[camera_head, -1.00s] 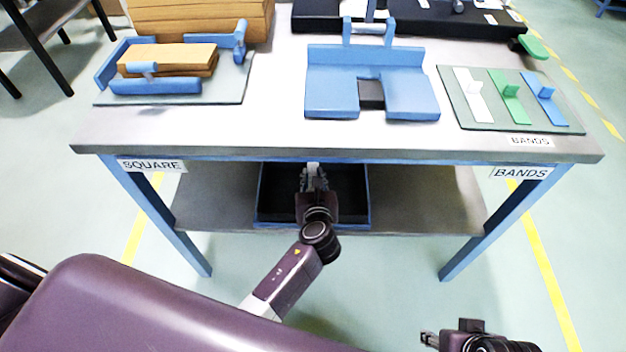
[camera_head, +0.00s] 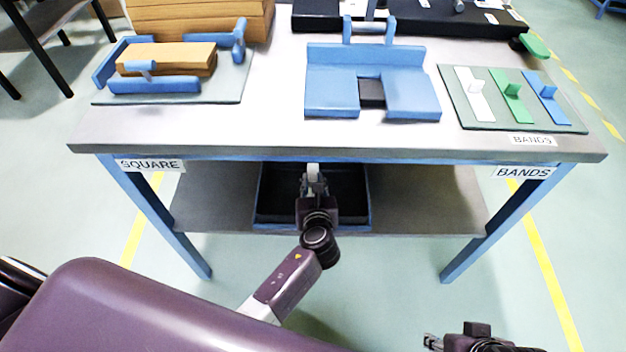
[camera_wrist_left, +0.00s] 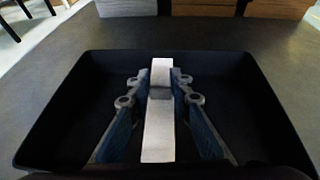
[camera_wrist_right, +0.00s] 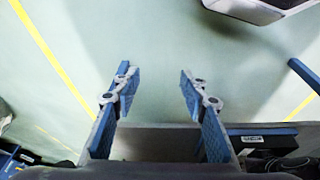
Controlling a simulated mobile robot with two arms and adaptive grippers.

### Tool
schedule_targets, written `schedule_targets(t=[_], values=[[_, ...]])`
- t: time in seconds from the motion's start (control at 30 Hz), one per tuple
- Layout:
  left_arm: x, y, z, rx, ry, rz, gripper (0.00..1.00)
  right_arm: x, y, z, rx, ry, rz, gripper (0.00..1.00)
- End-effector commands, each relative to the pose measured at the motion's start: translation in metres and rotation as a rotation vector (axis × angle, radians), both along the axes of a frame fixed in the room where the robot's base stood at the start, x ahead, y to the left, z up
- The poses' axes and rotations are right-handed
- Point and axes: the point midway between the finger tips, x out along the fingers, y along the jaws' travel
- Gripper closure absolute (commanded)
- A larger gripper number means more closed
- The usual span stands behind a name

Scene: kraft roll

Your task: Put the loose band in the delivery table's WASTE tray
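The loose band (camera_wrist_left: 159,130) is a flat white strip with a small raised tab. It lies lengthwise between the fingers of my left gripper (camera_wrist_left: 160,88) in the left wrist view, and the fingers appear closed against its tab. Its pale end (camera_head: 313,170) shows above the gripper in the head view. The gripper is over a dark open tray (camera_head: 347,207) on the table's lower shelf. I cannot tell whether the band touches the tray floor. My right gripper (camera_wrist_right: 158,80) is open and empty over the floor. No WASTE label is in view.
The tabletop (camera_head: 270,130) is above the left arm. It holds a blue fixture (camera_head: 330,85), a wooden stack in a blue jig (camera_head: 165,60), and a mat with white, green and blue bands (camera_head: 510,95). Table legs flank the shelf. The floor in front is clear.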

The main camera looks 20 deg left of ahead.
Motion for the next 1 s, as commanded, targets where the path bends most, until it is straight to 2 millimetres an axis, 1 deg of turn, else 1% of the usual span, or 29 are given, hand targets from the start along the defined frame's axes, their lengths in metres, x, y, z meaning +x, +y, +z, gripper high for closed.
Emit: schedule_targets(t=[0.03,0.1,0.13,0.4,0.47,0.57,0.6,0.8,1.0], values=[[0.0,0.0,0.0,0.0,-0.001,0.0,0.74,0.0,0.0,0.0,0.0,0.0,0.0,0.6],[0.0,0.0,0.001,0.0,-0.001,0.0,0.66,0.0,0.0,0.0,0.0,0.0,0.0,0.6],[0.0,0.0,0.001,0.0,-0.001,0.0,0.64,0.0,0.0,0.0,0.0,0.0,0.0,0.6],[0.0,0.0,0.002,-0.001,-0.001,0.0,0.64,0.0,0.0,0.0,0.0,0.0,0.0,0.6],[0.0,0.0,0.005,-0.001,-0.002,0.001,0.64,0.0,0.0,0.002,0.0,0.0,0.0,0.6],[0.0,0.0,0.017,-0.003,-0.003,0.002,0.64,0.0,0.0,0.007,0.0,0.0,0.0,0.6],[-0.005,-0.002,0.016,-0.001,0.001,0.0,0.64,0.002,0.0,0.007,0.001,-0.004,0.0,0.6],[-0.033,-0.012,0.029,-0.001,0.001,-0.001,0.64,0.01,0.002,-0.028,0.0,0.02,0.001,0.6],[-0.063,-0.024,0.042,-0.001,0.001,0.0,0.64,0.015,0.003,-0.062,0.0,0.037,0.004,0.6]])
